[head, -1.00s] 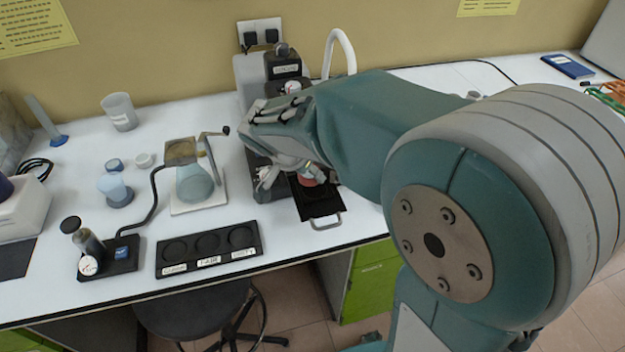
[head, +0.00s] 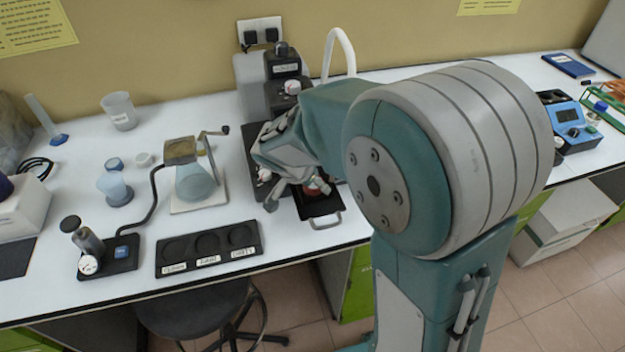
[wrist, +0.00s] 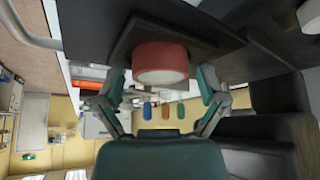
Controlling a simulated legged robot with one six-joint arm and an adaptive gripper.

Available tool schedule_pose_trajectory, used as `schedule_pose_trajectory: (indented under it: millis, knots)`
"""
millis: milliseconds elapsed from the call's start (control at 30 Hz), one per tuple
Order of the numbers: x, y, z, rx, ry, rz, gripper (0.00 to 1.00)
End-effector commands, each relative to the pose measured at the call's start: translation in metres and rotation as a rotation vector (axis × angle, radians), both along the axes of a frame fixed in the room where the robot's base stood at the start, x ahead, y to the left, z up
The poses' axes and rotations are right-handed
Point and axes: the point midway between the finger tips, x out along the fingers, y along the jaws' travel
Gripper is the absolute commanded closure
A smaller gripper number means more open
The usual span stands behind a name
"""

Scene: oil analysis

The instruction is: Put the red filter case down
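The red filter case (head: 318,187) is a short red cylinder on the black pull-out tray (head: 322,212) with a grey handle, at the bench's front edge. In the wrist view the case (wrist: 161,62) rests against a dark plate, its pale round face towards the camera. My gripper (head: 296,190) is just left of the case in the head view and partly covers it. In the wrist view my gripper (wrist: 163,88) has its fingers spread wide, with a gap on each side of the case. Nothing is held between them.
A dark machine (head: 283,68) with a white hose stands behind the tray. A black rack (head: 208,262) with three round recesses lies front left. A flask (head: 194,184) on a white plate stands behind it. A blue meter (head: 570,122) is at the right.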

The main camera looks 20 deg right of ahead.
Motion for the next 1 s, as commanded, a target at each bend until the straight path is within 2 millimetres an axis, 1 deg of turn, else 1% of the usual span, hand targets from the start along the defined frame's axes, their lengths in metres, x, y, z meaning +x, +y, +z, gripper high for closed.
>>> schedule_pose_trajectory:
  millis: [367, 467, 567, 900, 1000]
  knots:
    - [0.0, 0.0, 0.001, 0.0, 0.0, 0.0, 0.0]
    - [-0.001, 0.002, 0.007, 0.0, -0.001, 0.0, 0.0]
    - [-0.005, 0.009, 0.02, 0.0, -0.005, 0.001, 0.0]
    - [-0.025, 0.038, 0.081, 0.002, -0.005, 0.002, 0.0]
    - [-0.029, 0.044, 0.094, 0.001, -0.003, 0.001, 0.0]
